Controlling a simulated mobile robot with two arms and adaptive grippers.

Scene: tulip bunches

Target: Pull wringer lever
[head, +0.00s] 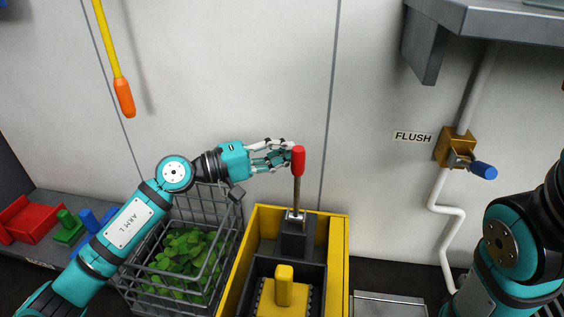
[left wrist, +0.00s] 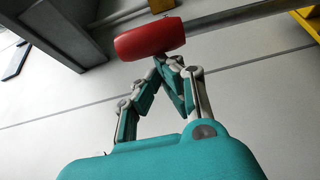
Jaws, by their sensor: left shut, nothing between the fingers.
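The wringer lever has a red grip (head: 298,160) on a thin upright metal rod that rises from the yellow wringer bucket (head: 338,262). My left gripper (head: 284,153) is at the left side of the red grip, at about its height. Its fingers are shut with nothing between them. In the left wrist view the red grip (left wrist: 150,38) lies just beyond the shut fingertips (left wrist: 170,61), across them and not between them. The tips look very close to the grip; I cannot tell whether they touch. My right arm shows at the right edge, but its gripper is out of view.
A wire basket with green leaves (head: 185,250) stands left of the bucket, under my left arm. An orange-ended yellow handle (head: 124,98) hangs at upper left. A FLUSH valve with a blue handle (head: 483,170) is on the right wall, below a grey shelf (head: 480,25).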

